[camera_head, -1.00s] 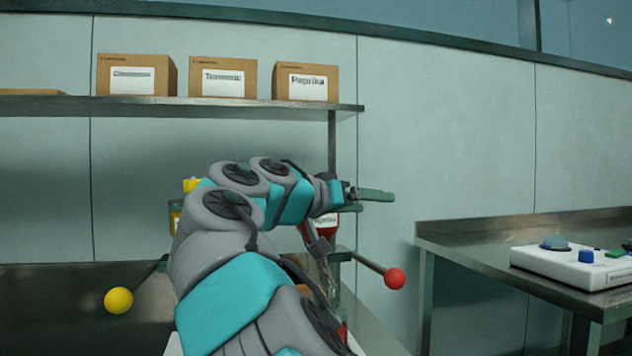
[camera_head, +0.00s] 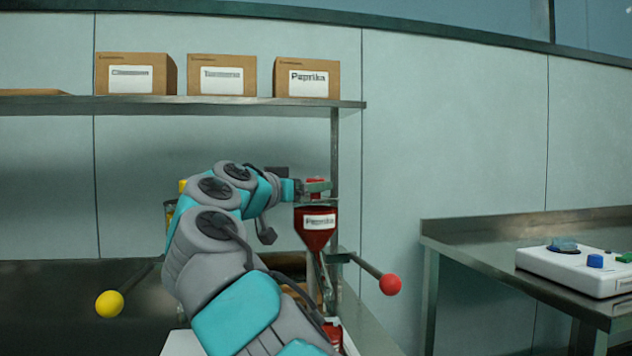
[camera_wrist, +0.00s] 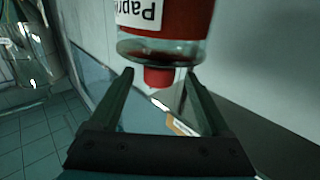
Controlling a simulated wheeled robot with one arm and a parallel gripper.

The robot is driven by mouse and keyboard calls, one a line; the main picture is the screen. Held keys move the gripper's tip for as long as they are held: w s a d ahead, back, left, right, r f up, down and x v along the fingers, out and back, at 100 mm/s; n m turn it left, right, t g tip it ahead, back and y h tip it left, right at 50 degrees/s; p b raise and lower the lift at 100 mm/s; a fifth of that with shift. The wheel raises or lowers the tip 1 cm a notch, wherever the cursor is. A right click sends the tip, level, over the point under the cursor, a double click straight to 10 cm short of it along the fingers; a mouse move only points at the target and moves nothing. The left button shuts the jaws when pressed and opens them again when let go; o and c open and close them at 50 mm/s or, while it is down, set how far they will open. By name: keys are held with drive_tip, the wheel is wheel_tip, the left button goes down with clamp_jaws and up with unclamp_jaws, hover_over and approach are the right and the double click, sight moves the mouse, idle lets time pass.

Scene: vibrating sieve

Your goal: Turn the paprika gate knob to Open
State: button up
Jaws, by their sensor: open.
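The paprika hopper (camera_head: 318,232) is a red-filled funnel with a white "Paprika" label, at the middle of the head view. It also shows upside down in the wrist view (camera_wrist: 178,20). A red knob-like piece (camera_wrist: 158,77) projects from the hopper's clear rim. My gripper (camera_head: 317,186) is at the hopper's top, its jaws open. In the wrist view its fingertips (camera_wrist: 159,76) lie either side of the red piece, with gaps visible. A red ball (camera_head: 390,284) sits on a rod right of the hopper. I cannot tell which red part is the gate knob.
A shelf (camera_head: 230,101) with several cardboard boxes runs above my arm. A yellow ball (camera_head: 109,303) on a rod is at left. A metal table (camera_head: 500,227) with a white control box (camera_head: 570,270) stands at right. Clear wall lies between.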

drive_tip(key=shift+x, duration=1.5)
drive_tip(key=shift+c, duration=0.2)
clamp_jaws()
